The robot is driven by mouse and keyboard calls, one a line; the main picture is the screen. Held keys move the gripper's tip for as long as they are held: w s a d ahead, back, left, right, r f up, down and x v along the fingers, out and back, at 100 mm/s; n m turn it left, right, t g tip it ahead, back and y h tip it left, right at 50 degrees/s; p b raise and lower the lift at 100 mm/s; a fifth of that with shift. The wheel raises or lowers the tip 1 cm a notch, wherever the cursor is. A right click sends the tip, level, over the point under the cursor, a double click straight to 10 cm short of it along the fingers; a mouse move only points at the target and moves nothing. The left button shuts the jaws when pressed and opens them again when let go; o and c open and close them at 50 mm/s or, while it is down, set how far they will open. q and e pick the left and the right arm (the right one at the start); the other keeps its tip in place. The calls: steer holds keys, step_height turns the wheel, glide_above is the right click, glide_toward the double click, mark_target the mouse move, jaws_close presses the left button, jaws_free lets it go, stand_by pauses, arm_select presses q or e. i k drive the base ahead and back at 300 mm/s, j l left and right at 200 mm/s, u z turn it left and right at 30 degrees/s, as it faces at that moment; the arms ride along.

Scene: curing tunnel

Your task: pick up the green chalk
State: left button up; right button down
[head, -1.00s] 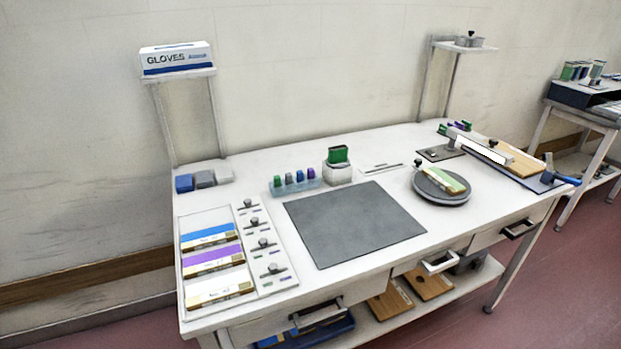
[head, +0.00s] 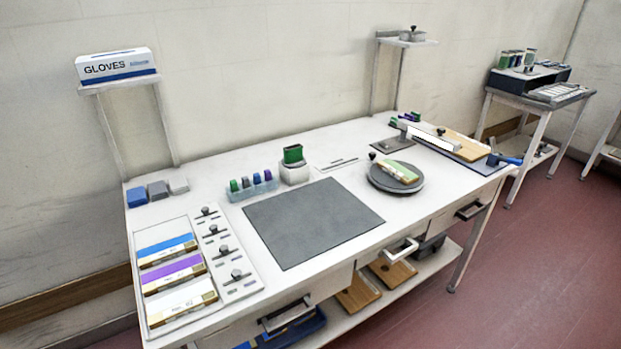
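A light-blue rack (head: 253,192) near the middle back of the bench holds several small upright coloured pieces, apparently chalks. The green chalk (head: 234,185) stands at its left end. Beside it are a darker green piece (head: 245,182), a blue piece (head: 257,178) and a purple piece (head: 267,175). A larger green block (head: 293,154) sits in a white holder (head: 294,174) just right of the rack. Neither of my grippers is in view.
A grey mat (head: 315,222) lies in front of the rack. A round dark turntable (head: 396,184) bears a green-topped block. A tray (head: 148,312) of coloured bars is at the left. A glove box (head: 117,65) sits on a shelf. A second table (head: 540,100) stands at the right.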

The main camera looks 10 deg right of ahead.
mark_target(234, 185)
steer(key=i+l, duration=0.1)
steer(key=l, duration=0.55)
steer(key=i+l+u, duration=0.15)
steer(key=l, duration=1.1)
